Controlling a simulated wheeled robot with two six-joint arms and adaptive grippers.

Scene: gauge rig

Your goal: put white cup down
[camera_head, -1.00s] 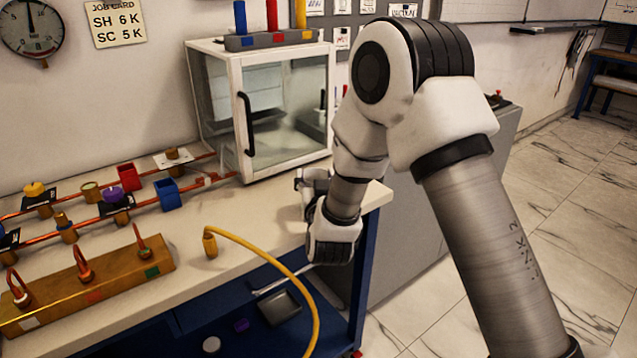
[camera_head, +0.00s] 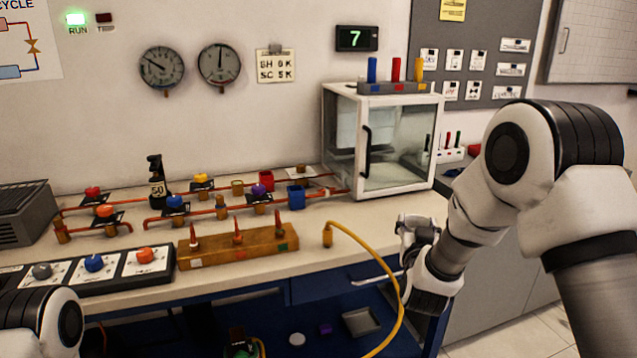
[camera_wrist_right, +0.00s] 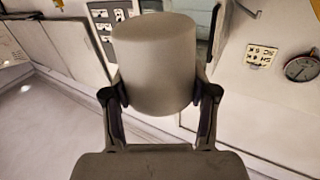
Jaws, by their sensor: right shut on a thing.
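The white cup (camera_wrist_right: 155,60) is large in the right wrist view, between the two dark fingers of my right gripper (camera_wrist_right: 160,98), which is shut on its sides. In the head view my right gripper (camera_head: 416,232) is at the right end of the workbench (camera_head: 345,222), in front of the glass-fronted cabinet. The cup is hard to tell apart from the pale gripper there. I cannot tell whether the cup touches the bench top. A link of my left arm shows at the lower left; its gripper is out of view.
The glass-fronted cabinet (camera_head: 395,150) stands behind my right gripper. A yellow hose (camera_head: 385,270) arcs over the bench's front edge beside it. A brass block (camera_head: 238,247), a blue cup (camera_head: 296,197) and copper pipes lie left. Bench top between hose and cabinet is clear.

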